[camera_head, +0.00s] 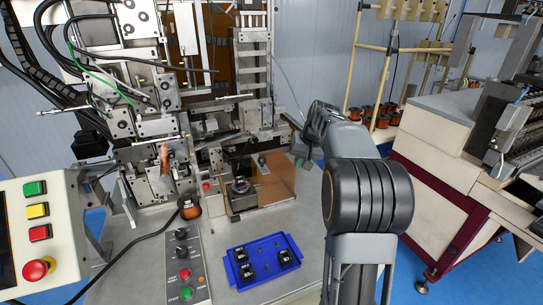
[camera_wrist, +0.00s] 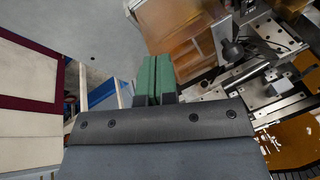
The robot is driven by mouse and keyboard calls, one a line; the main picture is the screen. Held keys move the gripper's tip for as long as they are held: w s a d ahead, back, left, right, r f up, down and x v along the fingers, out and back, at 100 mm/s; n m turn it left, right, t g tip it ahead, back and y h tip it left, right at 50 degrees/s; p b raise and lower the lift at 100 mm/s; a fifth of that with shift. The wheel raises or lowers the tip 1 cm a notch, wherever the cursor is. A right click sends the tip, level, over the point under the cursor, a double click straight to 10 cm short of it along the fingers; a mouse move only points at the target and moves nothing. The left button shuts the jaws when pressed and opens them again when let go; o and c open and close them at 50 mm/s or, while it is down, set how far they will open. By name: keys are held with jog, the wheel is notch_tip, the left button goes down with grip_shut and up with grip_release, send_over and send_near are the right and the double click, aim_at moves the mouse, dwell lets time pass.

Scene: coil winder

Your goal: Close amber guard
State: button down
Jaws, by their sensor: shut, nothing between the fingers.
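The amber guard (camera_head: 278,181) is a see-through amber panel at the right side of the machine's work station, beside a dark fixture (camera_head: 241,193). In the wrist view the amber guard (camera_wrist: 180,30) fills the upper middle, just beyond my fingertips and to their right. My gripper (camera_wrist: 153,80) has green finger pads pressed together with nothing between them. A small gap seems to separate them from the guard, but I cannot tell contact for sure. How far the guard stands open is unclear.
A blue tray (camera_head: 232,271) with several dark parts lies on the bench front. A button panel (camera_head: 37,236) stands at left, and a switch strip (camera_head: 183,262) lies near the tray. A cream and maroon machine (camera_head: 430,153) is at right. Bare floor shows between the machines.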

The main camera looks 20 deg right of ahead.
jog(key=w+d+r+n+t+y, duration=0.1)
jog(key=w+r+n+y, duration=0.15)
jog(key=w+r, duration=0.4)
send_near(270, 167)
jog(key=w, duration=0.1)
jog(key=w+f+n, duration=0.1)
jog(key=shift+w+d+f+h+p, duration=0.15)
jog(key=shift+w+d+h+p, duration=0.1)
jog(key=shift+w+p, duration=0.15)
jog(key=shift+w+a+f+p, duration=0.1)
jog(key=shift+a+f+p, duration=0.1)
jog(key=shift+a, duration=0.3)
jog(key=shift+w+a+f+p, duration=0.1)
jog(key=shift+a+f, duration=0.1)
jog(key=shift+a, duration=0.3)
jog(key=shift+w+a+f, duration=0.1)
jog(key=shift+a+f, duration=0.3)
jog(key=shift+a, duration=0.45)
jog(key=shift+a, duration=0.3)
jog(key=a+b, duration=0.2)
jog(key=a, duration=1)
jog(key=shift+a, duration=0.5)
